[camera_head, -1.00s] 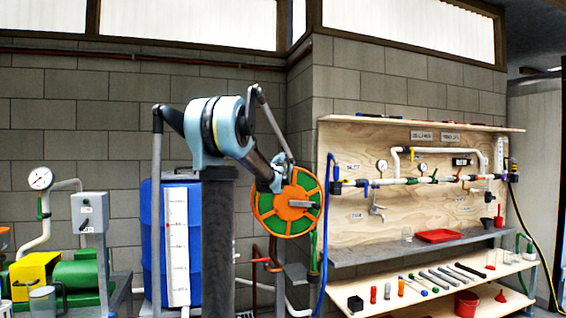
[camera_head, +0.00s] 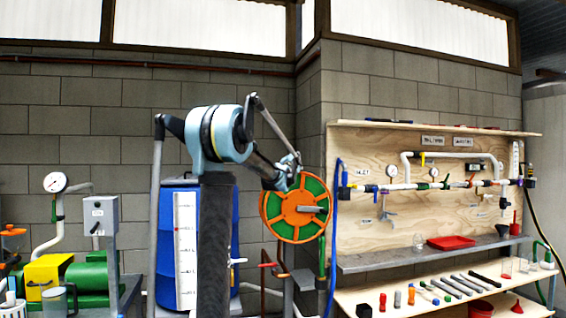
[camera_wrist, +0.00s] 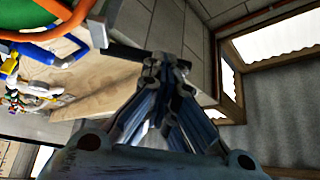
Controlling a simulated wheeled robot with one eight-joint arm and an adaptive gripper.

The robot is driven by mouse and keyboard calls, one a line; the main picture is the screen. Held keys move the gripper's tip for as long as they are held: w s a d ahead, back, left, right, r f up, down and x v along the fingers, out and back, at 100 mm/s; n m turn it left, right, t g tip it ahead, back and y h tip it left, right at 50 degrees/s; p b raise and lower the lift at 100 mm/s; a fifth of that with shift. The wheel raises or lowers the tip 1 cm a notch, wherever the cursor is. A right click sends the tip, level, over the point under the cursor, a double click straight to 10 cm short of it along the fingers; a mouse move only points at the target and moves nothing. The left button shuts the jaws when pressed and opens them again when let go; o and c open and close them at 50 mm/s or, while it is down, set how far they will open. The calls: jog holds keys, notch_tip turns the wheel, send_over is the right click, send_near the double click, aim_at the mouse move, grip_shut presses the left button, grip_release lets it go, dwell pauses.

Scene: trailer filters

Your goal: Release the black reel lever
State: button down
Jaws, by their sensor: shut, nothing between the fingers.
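The hose reel (camera_head: 284,221), an orange and green disc, stands upright right of the blue drum in the head view. My gripper (camera_head: 294,160) is at the reel's upper edge, above the lever. Its fingers look closed and hold nothing. In the wrist view, the closed fingertips (camera_wrist: 168,62) are in front of a black bar (camera_wrist: 126,51); I cannot tell whether they touch it or whether it is the lever. Part of the orange rim (camera_wrist: 62,10) shows at upper left.
A blue drum (camera_head: 222,240) stands behind my arm. A plywood panel (camera_head: 385,160) with pipes and valves is to the right, above a grey shelf (camera_head: 380,263) and a tool shelf (camera_head: 385,297). A green pump (camera_head: 90,275) is at left.

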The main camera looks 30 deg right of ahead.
jog(key=shift+d+r, duration=0.3)
jog(key=shift+d, duration=0.05)
jog(key=v, duration=1.4)
jog(key=shift+w+a+r, duration=0.2)
jog(key=shift+a, duration=0.25)
